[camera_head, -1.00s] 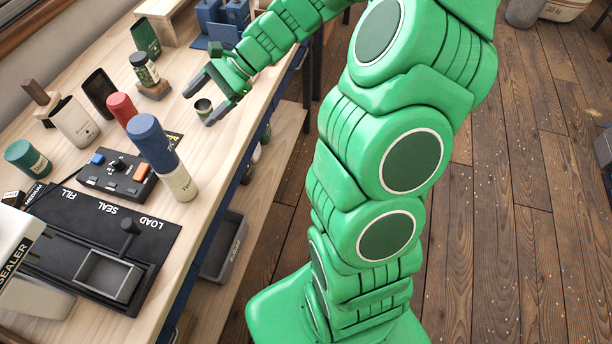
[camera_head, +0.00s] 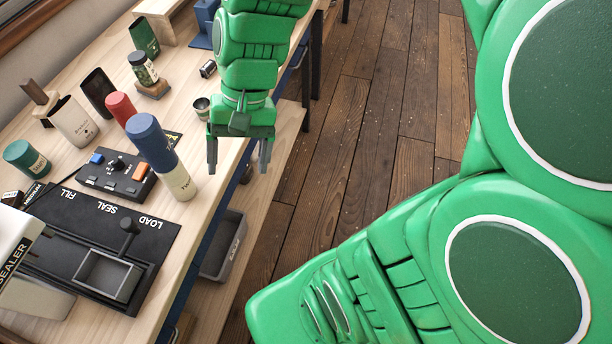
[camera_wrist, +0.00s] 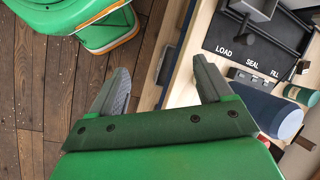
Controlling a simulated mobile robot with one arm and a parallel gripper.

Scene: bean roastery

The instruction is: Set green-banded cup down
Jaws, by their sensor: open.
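A small dark metallic cup (camera_head: 201,107) stands upright on the wooden bench near its right edge, in the head view. Its band is too small to make out clearly, so I cannot be sure it is green. My gripper (camera_head: 238,160) is open and empty, its fingers pointing down just right of and nearer than the cup, around the bench's edge. The cup is apart from the fingers. In the wrist view the two spread fingers (camera_wrist: 160,85) have nothing between them, and the cup does not show there.
A blue-capped cylinder (camera_head: 151,143) and a control box (camera_head: 116,174) stand left of my gripper. A small metal cylinder (camera_head: 208,69) is behind the cup. A labelled dark jar (camera_head: 143,69) sits on a wooden block. A grey bin (camera_head: 223,245) is below the bench.

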